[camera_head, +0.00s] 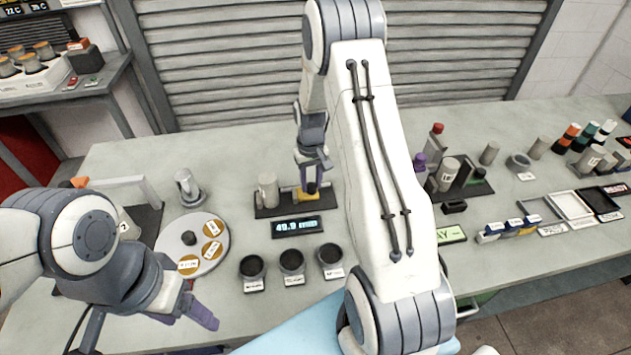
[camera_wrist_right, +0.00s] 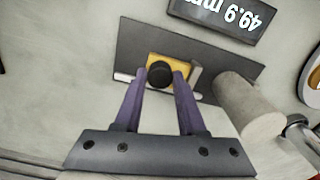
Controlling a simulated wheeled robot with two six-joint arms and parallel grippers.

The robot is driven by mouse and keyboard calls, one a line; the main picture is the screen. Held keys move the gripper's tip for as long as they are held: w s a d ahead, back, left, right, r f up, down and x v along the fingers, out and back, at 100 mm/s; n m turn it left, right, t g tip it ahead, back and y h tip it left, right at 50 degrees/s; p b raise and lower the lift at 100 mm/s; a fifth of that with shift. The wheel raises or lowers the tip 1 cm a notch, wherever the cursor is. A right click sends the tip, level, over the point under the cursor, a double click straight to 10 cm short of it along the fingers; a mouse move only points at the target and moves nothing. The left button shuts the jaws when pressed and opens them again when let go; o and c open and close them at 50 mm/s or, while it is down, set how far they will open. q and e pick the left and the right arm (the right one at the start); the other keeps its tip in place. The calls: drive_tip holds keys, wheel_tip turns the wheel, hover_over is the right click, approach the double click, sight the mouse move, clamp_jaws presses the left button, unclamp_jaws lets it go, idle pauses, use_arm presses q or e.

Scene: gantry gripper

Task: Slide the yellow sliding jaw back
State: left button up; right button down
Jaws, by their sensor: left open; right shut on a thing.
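The yellow sliding jaw (camera_head: 300,195) sits on a dark gauge base (camera_head: 268,212) at the middle of the bench. It also shows in the right wrist view (camera_wrist_right: 181,63), with a black round knob (camera_wrist_right: 160,75) on it. My right gripper (camera_head: 311,187) reaches down from above. Its two purple fingers, seen in the right wrist view (camera_wrist_right: 160,85), are shut on the knob from both sides. A grey cylinder (camera_head: 268,190) stands beside the jaw at the base's left end. The display (camera_head: 297,227) reads 49.9 mm. My left gripper (camera_head: 190,312) is open and empty at the lower left.
Three dark round cups (camera_head: 291,261) stand in front of the display. A round plate with yellow labelled discs (camera_head: 212,228) lies to the left. A metal mug-like part (camera_head: 188,187) stands behind it. Several cylinders and trays (camera_head: 570,205) fill the right side.

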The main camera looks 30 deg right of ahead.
sight(313, 185)
drive_tip(key=shift+d+r, duration=0.1)
drive_tip(key=shift+d, duration=0.15)
drive_tip(key=c, duration=0.5)
unclamp_jaws()
drive_tip(key=shift+s+d, duration=0.1)
drive_tip(key=shift+r, duration=0.3)
wheel_tip(313, 185, up, 10)
drive_tip(key=b, duration=0.1)
drive_tip(key=shift+f, duration=0.1)
